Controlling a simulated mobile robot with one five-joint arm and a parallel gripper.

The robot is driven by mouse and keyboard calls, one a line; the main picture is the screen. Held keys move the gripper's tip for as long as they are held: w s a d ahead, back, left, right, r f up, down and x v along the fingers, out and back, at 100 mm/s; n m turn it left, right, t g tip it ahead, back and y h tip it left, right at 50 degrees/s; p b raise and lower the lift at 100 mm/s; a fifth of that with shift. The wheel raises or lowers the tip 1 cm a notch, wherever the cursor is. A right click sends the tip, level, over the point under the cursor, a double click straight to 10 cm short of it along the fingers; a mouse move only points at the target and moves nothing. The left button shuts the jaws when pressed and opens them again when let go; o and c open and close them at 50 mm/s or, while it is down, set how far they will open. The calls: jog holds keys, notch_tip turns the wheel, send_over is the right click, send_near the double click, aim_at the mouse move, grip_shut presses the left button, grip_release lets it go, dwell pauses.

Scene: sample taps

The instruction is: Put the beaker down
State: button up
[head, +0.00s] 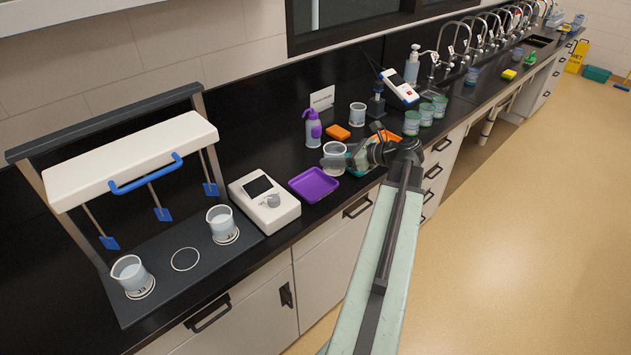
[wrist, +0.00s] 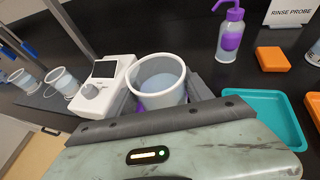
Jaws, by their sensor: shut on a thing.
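A clear beaker (head: 334,153) with a pale rim is held in my gripper (head: 337,162), near the counter's front between the purple tray and the teal tray. In the wrist view the beaker (wrist: 157,84) is upright between the dark fingers of my gripper (wrist: 160,98), with some liquid inside. My gripper is shut on it. The beaker's base is hidden, so I cannot tell its height above the counter. A stirrer stand (head: 132,165) at the left has two beakers on its base, left (head: 130,275) and right (head: 222,225), with an empty marked ring (head: 185,259) between them.
A white meter (head: 264,202) and purple tray (head: 313,184) lie between the stand and my gripper. A teal tray (wrist: 268,112), orange sponge (wrist: 272,59) and purple-topped bottle (wrist: 230,38) are close by. Blue paddles (head: 162,214) hang over the stand's base.

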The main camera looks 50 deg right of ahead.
aim_at(338, 173)
jog(key=w+a+r+p, duration=0.1)
jog(key=w+a+r, duration=0.1)
jog(key=w+a, duration=0.3)
jog(key=f+b, duration=0.3)
jog(key=d+f+b, duration=0.1)
jog(key=f+b, duration=0.6)
jog(key=shift+w+d+f, duration=0.2)
jog(key=shift+w+f, duration=0.05)
jog(key=shift+w, duration=0.05)
jog(key=shift+r, duration=0.15)
jog(key=o, duration=1.5)
jog(key=shift+o, duration=0.2)
jog(key=p+v, duration=0.4)
jog(key=v, duration=0.7)
jog(key=shift+s+r+p, duration=0.15)
jog(key=shift+s+p, duration=0.1)
jog(key=shift+p, duration=0.05)
jog(key=shift+s+d, duration=0.1)
jog(key=shift+s, duration=0.2)
